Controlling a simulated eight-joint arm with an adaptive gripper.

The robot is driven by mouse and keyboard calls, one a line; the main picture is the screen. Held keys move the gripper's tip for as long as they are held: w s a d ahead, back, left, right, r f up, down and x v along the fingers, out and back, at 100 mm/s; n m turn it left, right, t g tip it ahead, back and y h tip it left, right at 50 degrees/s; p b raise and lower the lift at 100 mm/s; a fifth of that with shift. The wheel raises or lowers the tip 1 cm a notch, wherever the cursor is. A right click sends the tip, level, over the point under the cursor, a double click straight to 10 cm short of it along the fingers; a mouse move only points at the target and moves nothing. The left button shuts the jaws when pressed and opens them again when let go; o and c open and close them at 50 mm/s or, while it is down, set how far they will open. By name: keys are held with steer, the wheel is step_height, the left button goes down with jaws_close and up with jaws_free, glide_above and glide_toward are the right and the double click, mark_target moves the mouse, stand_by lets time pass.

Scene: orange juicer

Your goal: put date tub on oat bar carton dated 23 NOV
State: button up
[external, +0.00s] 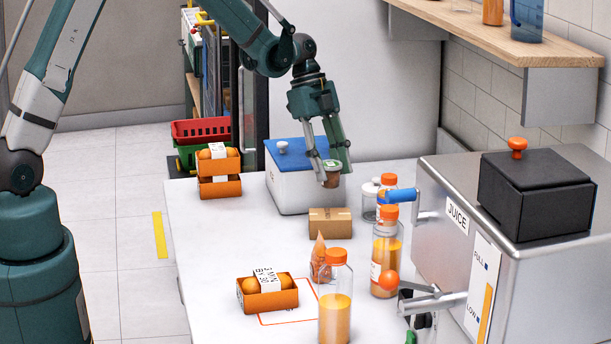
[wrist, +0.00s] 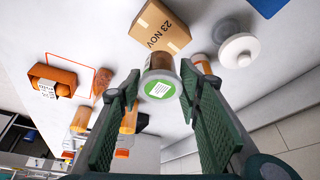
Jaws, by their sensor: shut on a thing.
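My gripper (external: 336,160) is shut on the date tub (external: 332,178), a small brown tub with a green and white lid. The tub's lid faces the camera in the wrist view (wrist: 160,90), between my two fingers. It is held above the table, near the front of the blue-lidded box. The oat bar carton (external: 330,224) is a brown cardboard box lying on the table, below and slightly in front of the tub. Its "23 NOV" print shows in the wrist view (wrist: 158,30). The tub looks apart from the carton in the external view.
A white box with a blue lid (external: 287,190) stands just behind the carton. A white-lidded jar (external: 370,203) and orange-capped bottles (external: 386,255) stand to its right. Orange crates of fruit (external: 219,188) sit at the left. The table between them is clear.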

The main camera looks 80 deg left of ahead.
mark_target(330, 179)
steer(key=shift+f, duration=1.75)
steer(key=shift+f, duration=1.9)
steer(key=shift+f+b, duration=0.1)
steer(key=shift+b, duration=0.2)
steer(key=o, duration=0.9)
steer(key=shift+c, duration=0.2)
steer(key=shift+o, duration=0.3)
steer(key=shift+r, duration=0.25)
steer(key=v, duration=1.1)
steer(key=shift+a+r+p, duration=0.2)
steer(key=shift+r+p, duration=0.15)
steer(key=shift+p, duration=0.1)
